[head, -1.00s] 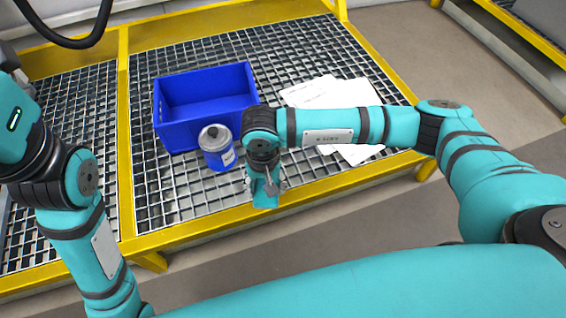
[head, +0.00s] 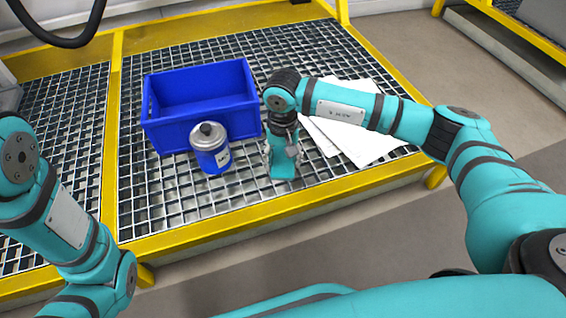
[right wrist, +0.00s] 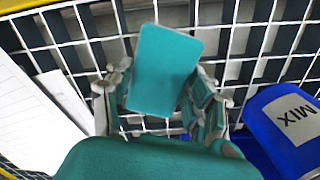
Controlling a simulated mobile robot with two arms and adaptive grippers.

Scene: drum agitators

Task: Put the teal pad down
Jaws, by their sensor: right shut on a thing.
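The teal pad (head: 283,170) is a flat rounded rectangle. It also shows in the right wrist view (right wrist: 165,72), above the grating and between the two fingers. My right gripper (head: 282,152) is shut on it, and its fingers show in the right wrist view (right wrist: 165,110) on both sides of the pad. I cannot tell whether the pad touches the grating. My left arm comes in from the left in the head view, but its gripper is not in view.
A blue and grey can (head: 210,150) marked MIX stands left of the right gripper; it also shows in the right wrist view (right wrist: 288,125). A blue crate (head: 200,125) stands behind it. White papers (head: 355,135) lie to the right. The grating (head: 170,195) at the front left is bare, with a yellow edge (head: 230,218).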

